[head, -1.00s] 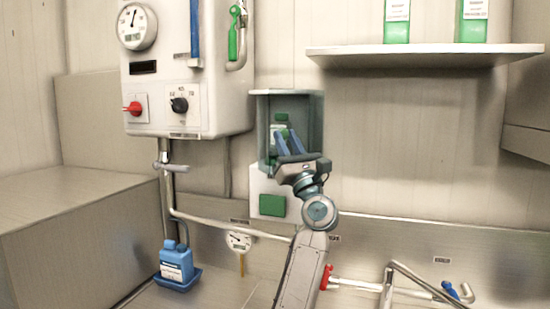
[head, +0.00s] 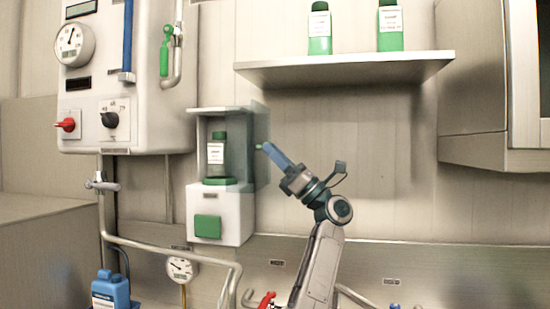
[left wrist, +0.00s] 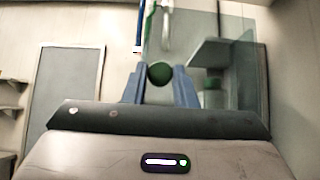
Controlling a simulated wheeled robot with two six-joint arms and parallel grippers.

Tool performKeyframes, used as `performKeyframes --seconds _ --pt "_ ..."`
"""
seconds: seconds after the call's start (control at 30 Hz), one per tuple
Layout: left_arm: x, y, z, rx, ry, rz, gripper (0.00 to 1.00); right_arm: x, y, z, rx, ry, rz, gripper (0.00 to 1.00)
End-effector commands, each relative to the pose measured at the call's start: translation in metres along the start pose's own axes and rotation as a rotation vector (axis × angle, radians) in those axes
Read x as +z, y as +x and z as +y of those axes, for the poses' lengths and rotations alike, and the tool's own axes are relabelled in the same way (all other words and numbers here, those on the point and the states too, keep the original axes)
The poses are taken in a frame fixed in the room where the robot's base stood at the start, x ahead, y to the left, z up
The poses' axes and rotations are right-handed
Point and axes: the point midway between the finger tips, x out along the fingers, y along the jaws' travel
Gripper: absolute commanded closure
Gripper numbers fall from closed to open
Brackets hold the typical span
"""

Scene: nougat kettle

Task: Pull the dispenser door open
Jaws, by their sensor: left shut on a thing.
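The dispenser (head: 220,215) is a white and grey box on the wall. A bottle (head: 215,153) with a white label and dark cap stands in its upper bay on a green base. Its clear door (head: 261,125) stands swung out at the bay's right side, so the front is uncovered. In the left wrist view the door (left wrist: 195,30) is a tinted clear panel behind the fingers. My left gripper (head: 265,149) is shut on the door's green round knob (left wrist: 160,73), held between its blue fingers. My right gripper is not in view.
A shelf (head: 345,70) with two green bottles is above the arm. A control box (head: 130,130) with a gauge and knobs hangs at left. A cabinet (head: 480,150) is at right. Pipes and a blue jug (head: 110,293) are below. The wall right of the dispenser is clear.

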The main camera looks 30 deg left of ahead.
Motion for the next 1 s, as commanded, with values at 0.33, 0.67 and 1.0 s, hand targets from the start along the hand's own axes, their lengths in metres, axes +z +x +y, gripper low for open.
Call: performKeyframes --seconds 0.33,0.67,1.0 --pt "-0.0013 -0.0001 -0.0016 0.034 0.037 0.000 1.00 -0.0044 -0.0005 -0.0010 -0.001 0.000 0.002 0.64" --pt "-0.0014 0.0001 -0.0014 0.034 0.037 0.001 0.69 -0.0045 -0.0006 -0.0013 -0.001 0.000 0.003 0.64" --pt "-0.0011 0.0001 -0.0014 0.034 0.036 0.000 0.55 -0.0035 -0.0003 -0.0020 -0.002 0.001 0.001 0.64"
